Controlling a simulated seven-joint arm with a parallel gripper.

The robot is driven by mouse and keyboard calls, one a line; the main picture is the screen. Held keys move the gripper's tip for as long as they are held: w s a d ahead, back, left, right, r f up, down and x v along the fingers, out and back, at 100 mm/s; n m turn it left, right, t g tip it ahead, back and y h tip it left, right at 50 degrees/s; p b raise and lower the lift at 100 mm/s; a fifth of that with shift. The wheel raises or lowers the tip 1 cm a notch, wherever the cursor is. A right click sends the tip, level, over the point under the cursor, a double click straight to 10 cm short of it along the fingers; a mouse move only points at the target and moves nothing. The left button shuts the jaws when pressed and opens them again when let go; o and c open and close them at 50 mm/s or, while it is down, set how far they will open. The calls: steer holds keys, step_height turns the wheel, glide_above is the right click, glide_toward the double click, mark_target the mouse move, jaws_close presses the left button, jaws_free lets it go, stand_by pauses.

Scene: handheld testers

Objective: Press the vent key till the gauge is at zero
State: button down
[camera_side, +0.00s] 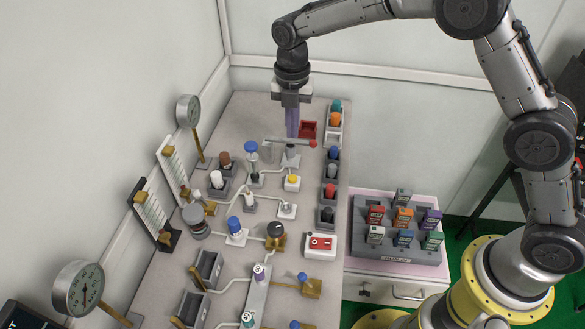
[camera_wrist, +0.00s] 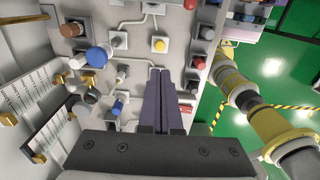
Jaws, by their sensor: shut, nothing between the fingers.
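My gripper (camera_side: 292,134) points down over the far end of the bench, its dark purple fingers shut and empty. In the wrist view its fingertips (camera_wrist: 178,72) show near a square white box with a yellow button (camera_wrist: 159,45). The same yellow button (camera_side: 292,181) is nearer the camera than the gripper in the side view. I cannot read which control is the vent key. A round dial gauge (camera_side: 188,111) stands at the far left, and a larger one (camera_side: 78,288) at the near left. Their needle readings are too small to tell.
A grey lever with a red tip (camera_side: 312,144) lies by the fingertips. A tall blue-capped part (camera_side: 251,147) stands to their left. Knobs, pipes and a red-and-white box (camera_side: 320,244) crowd the bench. A grey rack of coloured blocks (camera_side: 398,253) stands at the right.

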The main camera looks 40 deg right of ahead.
mark_target(293, 177)
step_height(293, 177, down, 14)
steer(key=shift+r, duration=0.1)
stand_by(0.7)
